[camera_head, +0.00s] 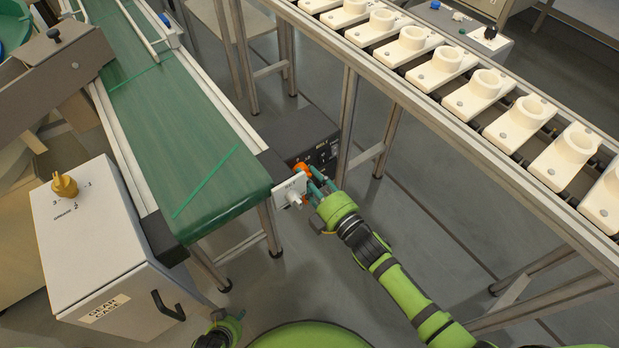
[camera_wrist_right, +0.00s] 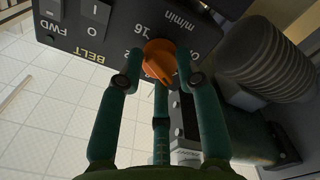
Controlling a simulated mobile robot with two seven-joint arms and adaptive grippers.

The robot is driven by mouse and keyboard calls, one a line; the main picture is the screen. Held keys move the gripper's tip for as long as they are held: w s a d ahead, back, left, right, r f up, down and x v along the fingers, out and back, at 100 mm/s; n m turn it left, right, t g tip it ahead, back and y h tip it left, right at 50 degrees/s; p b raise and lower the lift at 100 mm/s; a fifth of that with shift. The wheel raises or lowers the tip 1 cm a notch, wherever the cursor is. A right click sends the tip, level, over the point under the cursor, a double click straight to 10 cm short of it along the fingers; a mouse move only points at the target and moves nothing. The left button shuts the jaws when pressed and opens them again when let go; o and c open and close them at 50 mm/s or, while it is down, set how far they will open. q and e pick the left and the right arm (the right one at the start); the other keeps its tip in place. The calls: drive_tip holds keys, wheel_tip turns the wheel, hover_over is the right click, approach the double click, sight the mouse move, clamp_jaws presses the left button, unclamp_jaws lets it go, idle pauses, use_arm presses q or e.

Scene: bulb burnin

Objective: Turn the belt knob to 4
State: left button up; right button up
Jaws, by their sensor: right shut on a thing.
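The orange belt knob (camera_wrist_right: 160,62) sits on a black control panel (camera_wrist_right: 112,32) lettered BELT, FWD and m/min. The knob's narrow end points down and slightly right in that view. In the head view the knob (camera_head: 301,168) shows at the conveyor's near end, partly covered by the fingers. A green end of my left arm (camera_head: 222,328) shows at the bottom edge; its fingers are not clear.
The green conveyor belt (camera_head: 180,130) runs beside the panel, with a white switch plate (camera_head: 292,188) at its end. A gear case (camera_head: 95,240) with a yellow knob (camera_head: 65,186) stands left. A rack of white holders (camera_head: 480,90) is on the right.

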drive_tip(key=shift+s+a+r, duration=0.1)
drive_tip(key=shift+a+r, duration=0.3)
drive_tip(key=shift+r, duration=0.05)
drive_tip(key=o, duration=1.1)
drive_tip(key=shift+o, duration=0.2)
drive_tip(key=shift+f, duration=0.25)
drive_tip(key=v, duration=1.2)
drive_tip(key=shift+o, duration=0.2)
drive_tip(key=shift+d, duration=0.1)
